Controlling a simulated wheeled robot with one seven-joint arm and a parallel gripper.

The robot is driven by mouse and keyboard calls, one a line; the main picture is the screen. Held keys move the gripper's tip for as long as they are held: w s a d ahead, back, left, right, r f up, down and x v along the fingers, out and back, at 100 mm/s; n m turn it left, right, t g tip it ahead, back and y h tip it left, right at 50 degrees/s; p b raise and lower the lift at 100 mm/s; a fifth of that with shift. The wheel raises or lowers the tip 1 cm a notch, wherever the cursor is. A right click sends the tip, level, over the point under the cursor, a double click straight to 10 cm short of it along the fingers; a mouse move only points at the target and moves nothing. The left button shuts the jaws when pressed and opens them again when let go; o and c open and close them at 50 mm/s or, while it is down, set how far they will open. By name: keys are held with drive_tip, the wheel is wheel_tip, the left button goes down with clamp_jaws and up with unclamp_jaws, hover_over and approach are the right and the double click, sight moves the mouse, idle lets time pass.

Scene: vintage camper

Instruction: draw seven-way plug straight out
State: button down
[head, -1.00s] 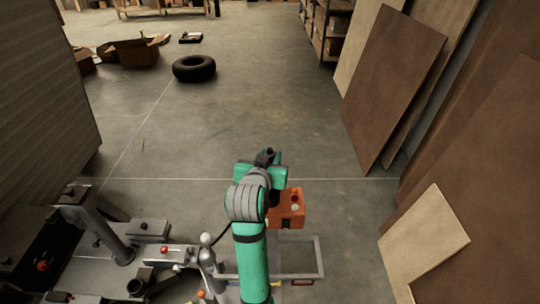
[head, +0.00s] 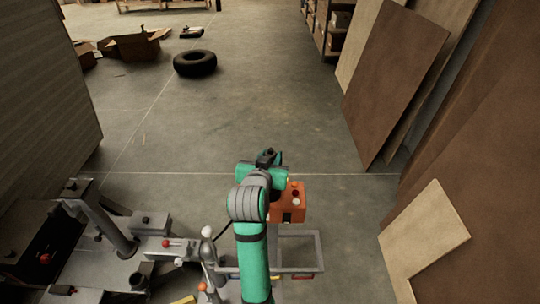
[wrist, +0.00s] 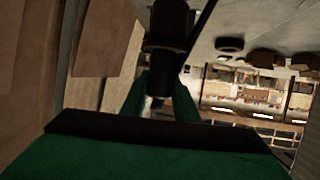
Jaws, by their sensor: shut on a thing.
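In the wrist view my gripper (wrist: 163,97) has its two green fingers closed around a black cylindrical plug (wrist: 167,30). The plug points up in the picture, and a thin dark cable or rod runs beside it at the top. The gap between the fingers below the plug is dim. In the head view my green and grey arm hides the fingers and the plug. I cannot tell whether the plug is still seated in a socket.
An orange box (head: 289,203) stands right beside my wrist. A grey metal frame (head: 318,252) lies below it. Metal hitch parts with a grey-white ball (head: 207,232) crowd the lower left. Boards (head: 396,80) lean at right. A tyre (head: 195,63) lies on the open floor ahead.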

drive_tip(key=shift+w, duration=0.1)
idle(0.5)
drive_tip(key=shift+w+r, duration=0.1)
drive_tip(key=shift+r, duration=0.55)
drive_tip(key=shift+d+r, duration=0.1)
drive_tip(key=shift+r, duration=0.1)
drive_tip(key=shift+a+r, duration=0.2)
drive_tip(key=shift+r, duration=0.85)
drive_tip(key=shift+s, duration=0.2)
drive_tip(key=shift+d, duration=0.1)
